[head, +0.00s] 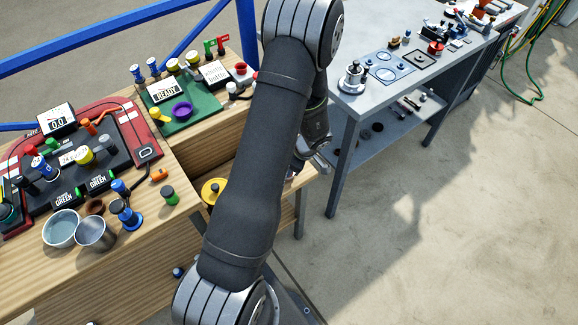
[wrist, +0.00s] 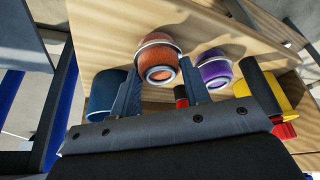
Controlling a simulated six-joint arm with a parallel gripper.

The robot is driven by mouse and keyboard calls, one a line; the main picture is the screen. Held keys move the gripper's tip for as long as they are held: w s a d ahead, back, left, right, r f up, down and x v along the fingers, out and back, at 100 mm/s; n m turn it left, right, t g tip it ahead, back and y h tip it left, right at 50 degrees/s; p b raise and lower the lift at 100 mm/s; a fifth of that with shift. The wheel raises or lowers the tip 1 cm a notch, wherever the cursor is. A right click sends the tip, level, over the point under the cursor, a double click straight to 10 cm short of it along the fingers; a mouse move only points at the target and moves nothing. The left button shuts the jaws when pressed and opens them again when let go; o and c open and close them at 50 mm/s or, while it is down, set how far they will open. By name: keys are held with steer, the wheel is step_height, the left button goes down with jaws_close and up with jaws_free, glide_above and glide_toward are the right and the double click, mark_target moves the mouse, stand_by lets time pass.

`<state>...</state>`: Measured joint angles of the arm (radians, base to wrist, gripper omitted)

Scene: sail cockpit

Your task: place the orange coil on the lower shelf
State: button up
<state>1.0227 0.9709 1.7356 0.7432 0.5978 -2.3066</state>
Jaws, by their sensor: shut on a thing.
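The orange coil (wrist: 158,58), a rounded orange-brown piece with a pale metal ring, sits between the two fingers of my gripper (wrist: 160,72) in the wrist view. The fingers are shut on it. Pale wood lies behind it; I cannot tell whether the coil touches it. In the head view my gripper (head: 296,168) is mostly hidden behind my arm, at the right end of the wooden bench, and the coil cannot be made out. A grey lower shelf (head: 352,148) shows under the grey table at the right.
The wrist view shows a purple coil (wrist: 213,72) right of the held one, a blue piece (wrist: 105,92) at left and a yellow piece (wrist: 272,88) at right. The wooden bench (head: 120,270) holds cups and several small parts. The grey table (head: 350,112) stands beyond a floor gap.

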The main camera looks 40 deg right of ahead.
steer(key=o, duration=1.4)
steer(key=v, duration=1.2)
steer(key=x, duration=1.2)
steer(key=shift+f, duration=0.15)
step_height(320, 180, up, 3)
steer(key=shift+f, duration=0.15)
steer(key=shift+r, duration=0.8)
